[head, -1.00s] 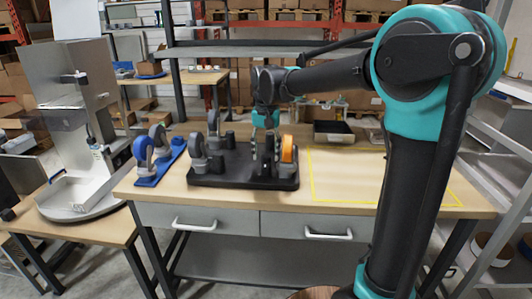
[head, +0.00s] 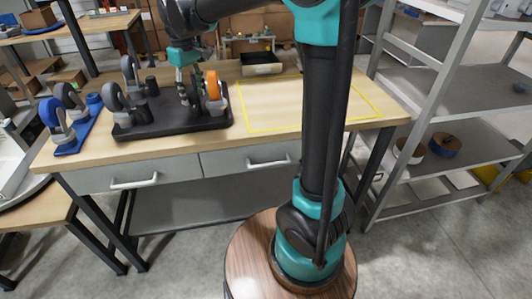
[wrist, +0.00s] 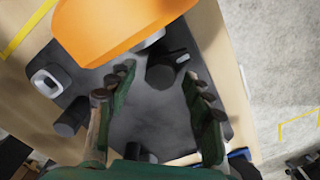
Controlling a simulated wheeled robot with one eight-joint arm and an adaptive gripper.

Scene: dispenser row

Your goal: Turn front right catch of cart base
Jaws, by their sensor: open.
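The cart base (head: 172,126) is a black plate on the wooden table, with grey-wheeled casters and one orange-wheeled caster (head: 213,86) at its right. My gripper (head: 188,96) points down over the plate's right part, just left of the orange wheel. In the wrist view my open gripper (wrist: 157,78) has its fingers on either side of a black cylindrical catch (wrist: 163,72) with a small lever and pale mark. The catch looks apart from both fingers. The orange wheel (wrist: 115,25) hides part of the plate. Contact and the catch's exact turn cannot be told.
A blue caster holder (head: 78,133) stands left of the base. A black tray (head: 261,64) lies behind. A yellow outline (head: 300,128) marks clear table at right. Other black posts (wrist: 72,116) and a pale square socket (wrist: 47,82) sit on the plate.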

